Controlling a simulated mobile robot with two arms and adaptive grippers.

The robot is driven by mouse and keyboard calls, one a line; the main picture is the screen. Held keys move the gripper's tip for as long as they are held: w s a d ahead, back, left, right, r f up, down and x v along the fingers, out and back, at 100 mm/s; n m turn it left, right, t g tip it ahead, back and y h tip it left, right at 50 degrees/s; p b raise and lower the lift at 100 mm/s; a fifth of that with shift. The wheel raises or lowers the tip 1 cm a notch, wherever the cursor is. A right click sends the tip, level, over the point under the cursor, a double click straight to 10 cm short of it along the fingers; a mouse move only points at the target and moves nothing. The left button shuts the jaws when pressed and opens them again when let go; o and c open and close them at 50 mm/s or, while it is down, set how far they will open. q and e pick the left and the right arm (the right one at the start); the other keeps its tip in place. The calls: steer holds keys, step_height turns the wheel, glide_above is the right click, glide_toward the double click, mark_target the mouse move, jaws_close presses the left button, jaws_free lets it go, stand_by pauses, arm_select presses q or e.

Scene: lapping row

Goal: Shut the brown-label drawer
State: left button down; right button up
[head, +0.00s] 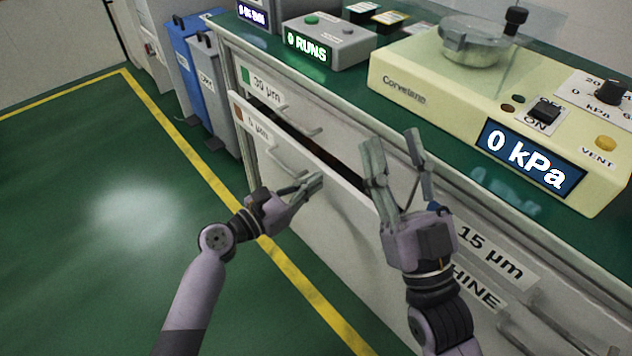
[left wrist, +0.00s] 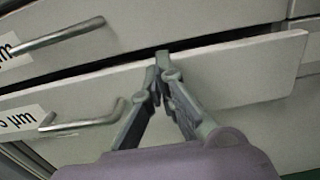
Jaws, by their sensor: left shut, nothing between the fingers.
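The brown-label drawer (head: 340,208) is the lower one at the left of the cabinet, under the 30 µm drawer. It stands partly open, with a dark gap along its top edge. Its brown label (head: 239,113) and bar handle (head: 282,165) show on the front. My left gripper (head: 317,182) is shut and empty, its tips at the drawer front to the right of the handle. In the left wrist view the tips lie over the upper part of the drawer front (left wrist: 245,85); contact is hard to tell. My right gripper (head: 393,150) is open and empty in front of the cabinet.
The 30 µm drawer (head: 330,130) above looks shut. The green worktop (head: 370,60) carries a cream machine (head: 440,85) reading 0 kPa and a grey RUNS box (head: 328,45). Blue and grey bins (head: 203,85) stand left of the cabinet. The green floor (head: 90,190) at left is clear.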

mark_target(326, 173)
arm_select(q)
steer(key=shift+x, duration=0.8)
arm_select(e)
steer(key=shift+s+d+r+t+y, duration=0.1)
steer(key=shift+s+r+t+y, duration=0.3)
steer(key=shift+s+r+t, duration=0.3)
arm_select(q)
steer(key=x, duration=0.2)
steer(key=shift+w+d+p, duration=0.2)
steer(key=shift+p, duration=0.1)
arm_select(e)
steer(key=shift+w+f+g+h, duration=0.5)
steer(key=shift+w+f+g, duration=0.6)
steer(key=shift+w+f, duration=0.1)
